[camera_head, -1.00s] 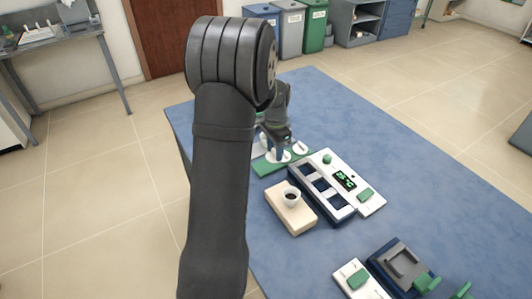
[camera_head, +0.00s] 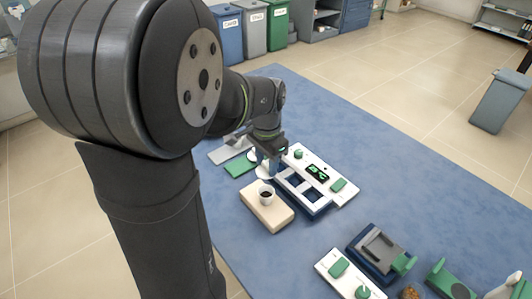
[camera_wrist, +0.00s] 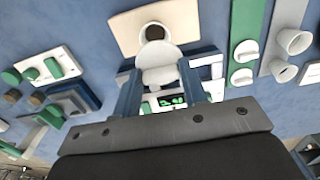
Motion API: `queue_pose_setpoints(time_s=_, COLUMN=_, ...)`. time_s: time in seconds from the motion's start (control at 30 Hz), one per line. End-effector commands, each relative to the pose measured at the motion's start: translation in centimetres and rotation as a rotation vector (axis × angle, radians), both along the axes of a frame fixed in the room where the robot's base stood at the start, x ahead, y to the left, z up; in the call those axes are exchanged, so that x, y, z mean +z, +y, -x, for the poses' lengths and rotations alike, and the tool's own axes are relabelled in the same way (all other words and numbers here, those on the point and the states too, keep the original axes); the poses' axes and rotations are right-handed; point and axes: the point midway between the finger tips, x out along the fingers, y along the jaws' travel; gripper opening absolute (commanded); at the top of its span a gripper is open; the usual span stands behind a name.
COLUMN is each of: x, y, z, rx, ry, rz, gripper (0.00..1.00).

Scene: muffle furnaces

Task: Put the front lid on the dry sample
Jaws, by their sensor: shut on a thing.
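A white cup with dark contents (camera_head: 266,196) stands on a beige block (camera_head: 268,216); it also shows in the wrist view (camera_wrist: 154,33). My gripper (camera_wrist: 159,72) is shut on a white round lid (camera_wrist: 160,55) with a knob. In the wrist view the lid lies just below the cup, overlapping its near edge in the picture; I cannot tell whether they touch. The cup's mouth is still visible. In the head view my gripper (camera_head: 269,160) is above and behind the cup. Two more white lids (camera_wrist: 243,76) sit on a green strip (camera_wrist: 247,20).
A grey strip (camera_wrist: 285,18) with white cups lies beside the green strip. A white and blue device with a green display (camera_head: 318,173) stands right of the block. A dark blue and grey device (camera_head: 378,250) and a white panel with green knobs (camera_head: 340,270) stand nearer. Blue tabletop is clear between.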

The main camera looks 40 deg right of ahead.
Motion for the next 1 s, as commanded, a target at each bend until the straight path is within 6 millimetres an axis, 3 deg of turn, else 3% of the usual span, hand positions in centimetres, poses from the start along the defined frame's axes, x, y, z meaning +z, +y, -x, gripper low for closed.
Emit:
queue_pose_setpoints(time_s=0.23, x=-0.6, y=0.7, z=0.8, rx=0.0, ry=0.001, rz=-0.002, gripper=0.18)
queue_pose_setpoints(time_s=0.7, x=-5.0, y=0.6, z=0.7, rx=0.0, ry=0.001, rz=-0.001, gripper=0.18)
queue_pose_setpoints(time_s=1.0, x=-5.6, y=0.6, z=0.7, rx=0.0, ry=0.0, rz=0.0, gripper=0.18)
